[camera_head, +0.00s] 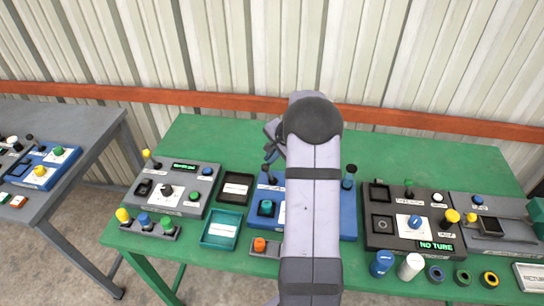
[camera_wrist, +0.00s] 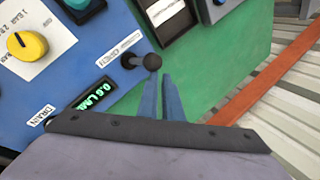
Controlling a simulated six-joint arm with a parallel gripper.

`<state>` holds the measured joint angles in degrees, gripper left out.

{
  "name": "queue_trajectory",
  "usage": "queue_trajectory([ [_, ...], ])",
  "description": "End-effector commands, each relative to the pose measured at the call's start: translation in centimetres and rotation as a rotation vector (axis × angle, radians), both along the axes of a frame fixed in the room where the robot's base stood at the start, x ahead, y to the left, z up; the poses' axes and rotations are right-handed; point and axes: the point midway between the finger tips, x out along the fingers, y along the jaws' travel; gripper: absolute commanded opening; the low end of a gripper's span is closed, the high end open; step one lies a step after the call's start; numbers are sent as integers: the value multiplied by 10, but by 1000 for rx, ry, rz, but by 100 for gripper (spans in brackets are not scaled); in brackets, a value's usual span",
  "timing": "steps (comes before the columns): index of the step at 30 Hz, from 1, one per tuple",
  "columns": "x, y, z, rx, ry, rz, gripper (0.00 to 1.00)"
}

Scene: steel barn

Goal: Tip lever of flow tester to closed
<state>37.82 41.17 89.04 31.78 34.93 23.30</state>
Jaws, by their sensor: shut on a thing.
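The flow tester (camera_head: 347,222) is a blue box on the green table, largely hidden behind my arm in the head view. In the wrist view its blue panel (camera_wrist: 88,62) shows a yellow knob (camera_wrist: 28,45) and a lit display (camera_wrist: 93,91) reading about 0.6 L/M. Its lever (camera_wrist: 152,62) has a black ball end and a short shaft from a dark base, beside small white labels that are hard to read. My gripper (camera_wrist: 159,80) is shut on the lever near its ball; the exact contact is partly hidden. In the head view my gripper (camera_head: 270,158) is above the box's back left part.
A grey tester (camera_head: 205,177) with knobs stands left, beside a black tray (camera_head: 236,187) and a teal tray (camera_head: 221,229). A dark panel (camera_head: 380,236) reading NO TUBE stands right. Loose caps line the front right edge. The green table (camera_head: 215,135) is clear at the back.

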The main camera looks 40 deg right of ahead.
Motion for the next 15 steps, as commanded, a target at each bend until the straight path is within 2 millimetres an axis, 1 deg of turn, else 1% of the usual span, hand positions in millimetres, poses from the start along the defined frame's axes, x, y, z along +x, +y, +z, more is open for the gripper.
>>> queue_trajectory([
  [1,3,9,7,17,-1,8,0],
  [6,4,8,13,14,-5,7,0],
  [15,4,1,13,9,-4,6,0],
])
